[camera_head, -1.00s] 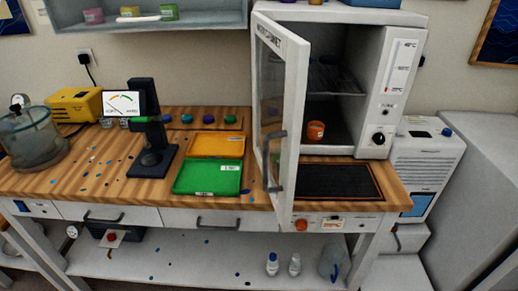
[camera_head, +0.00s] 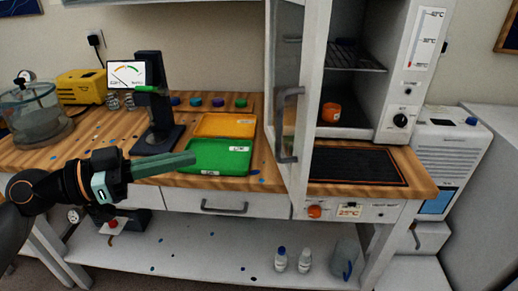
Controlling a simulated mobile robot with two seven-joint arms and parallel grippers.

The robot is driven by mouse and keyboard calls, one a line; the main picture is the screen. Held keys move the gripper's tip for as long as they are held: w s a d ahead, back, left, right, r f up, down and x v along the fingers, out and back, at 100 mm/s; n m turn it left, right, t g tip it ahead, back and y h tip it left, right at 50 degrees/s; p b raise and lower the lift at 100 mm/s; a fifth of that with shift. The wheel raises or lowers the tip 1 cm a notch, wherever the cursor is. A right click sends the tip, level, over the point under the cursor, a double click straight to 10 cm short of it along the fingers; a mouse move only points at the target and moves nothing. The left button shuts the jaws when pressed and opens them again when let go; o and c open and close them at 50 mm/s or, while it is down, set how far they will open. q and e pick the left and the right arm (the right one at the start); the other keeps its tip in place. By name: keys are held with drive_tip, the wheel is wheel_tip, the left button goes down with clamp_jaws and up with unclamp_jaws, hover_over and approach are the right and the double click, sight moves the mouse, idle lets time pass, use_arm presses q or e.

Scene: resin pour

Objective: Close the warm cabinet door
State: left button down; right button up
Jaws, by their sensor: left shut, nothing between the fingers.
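The warm cabinet (camera_head: 415,75) stands at the back right of the wooden bench. Its framed glass door (camera_head: 309,110) is swung open toward me, with a dark handle (camera_head: 287,125) on its face. Inside are a wire shelf (camera_head: 355,60) and an orange cup (camera_head: 330,113) on the cabinet floor. My left gripper (camera_head: 190,159) comes in from the left, shut and empty, in front of the green tray and left of the door. It is apart from the door and handle. My right gripper is not in view.
A green tray (camera_head: 205,170) and an orange tray (camera_head: 245,125) lie on the bench left of the door. A black stand (camera_head: 158,135) with a dial is behind my left arm. A dark mat (camera_head: 355,178) lies before the cabinet. Bottles (camera_head: 281,260) stand on the lower shelf.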

use_arm(q)
drive_tip(key=p+x, duration=0.5)
drive_tip(key=x, duration=0.9)
drive_tip(key=shift+s+r, duration=0.2)
drive_tip(key=shift+r, duration=0.1)
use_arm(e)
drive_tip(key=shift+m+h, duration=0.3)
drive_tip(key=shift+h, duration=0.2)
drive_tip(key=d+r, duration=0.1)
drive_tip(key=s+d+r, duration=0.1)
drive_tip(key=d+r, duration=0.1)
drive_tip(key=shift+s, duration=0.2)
use_arm(q)
drive_tip(key=shift+d+p, duration=0.15)
drive_tip(key=shift+p, duration=0.15)
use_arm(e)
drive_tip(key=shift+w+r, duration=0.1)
